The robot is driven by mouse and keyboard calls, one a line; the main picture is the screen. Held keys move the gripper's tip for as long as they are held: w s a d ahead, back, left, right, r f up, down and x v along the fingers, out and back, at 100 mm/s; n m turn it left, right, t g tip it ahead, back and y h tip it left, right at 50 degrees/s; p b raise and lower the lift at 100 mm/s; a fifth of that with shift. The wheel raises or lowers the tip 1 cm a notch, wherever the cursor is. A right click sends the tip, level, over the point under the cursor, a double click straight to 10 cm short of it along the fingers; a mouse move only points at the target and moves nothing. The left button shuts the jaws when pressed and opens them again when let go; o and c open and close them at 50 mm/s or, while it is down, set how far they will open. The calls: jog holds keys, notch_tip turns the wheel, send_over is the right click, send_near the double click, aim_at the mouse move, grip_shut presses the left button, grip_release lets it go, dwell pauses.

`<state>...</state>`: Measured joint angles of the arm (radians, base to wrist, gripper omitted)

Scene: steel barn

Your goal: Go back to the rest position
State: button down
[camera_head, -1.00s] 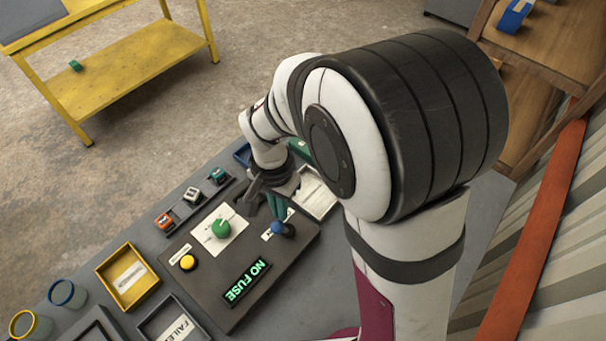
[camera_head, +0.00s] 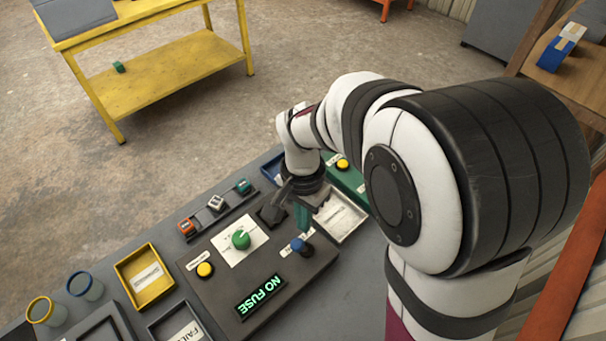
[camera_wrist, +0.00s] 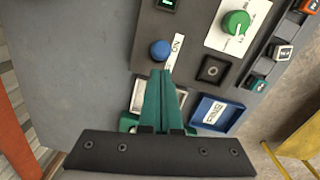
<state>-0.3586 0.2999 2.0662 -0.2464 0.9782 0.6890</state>
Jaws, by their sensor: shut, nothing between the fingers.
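My gripper (camera_wrist: 158,101) is shut and empty, its green fingers pressed together. In the head view my gripper (camera_head: 303,218) hangs over the far right part of the dark test panel (camera_head: 221,287), close to the blue knob (camera_head: 298,244). In the wrist view the blue knob (camera_wrist: 160,50) stands just beyond the fingertips, beside an "ON" label. I cannot tell whether the fingers touch anything. The panel also carries a green dial (camera_head: 241,240), a yellow button (camera_head: 205,269) and a lit display (camera_head: 260,297) reading "NO FUSE". The black fuse socket (camera_wrist: 211,69) looks empty.
A rack of small blocks (camera_head: 216,203) stands behind the panel. A yellow tray (camera_head: 124,294), a "FAIL" tray (camera_head: 153,329), a pale-floored tray (camera_head: 350,232) and a blue tray (camera_wrist: 236,112) surround it. A green box with a yellow button (camera_head: 343,164) is at the far right.

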notch_tip(320, 180, up, 10)
jog(key=a+r, duration=0.1)
jog(key=s+d+f+y, duration=0.1)
jog(key=s+d, duration=0.3)
jog(key=s, duration=0.4)
jog(key=s+d+f+n+y, duration=0.1)
jog(key=s+d, duration=0.4)
jog(key=s, duration=0.4)
jog(key=shift+f+t, duration=0.3)
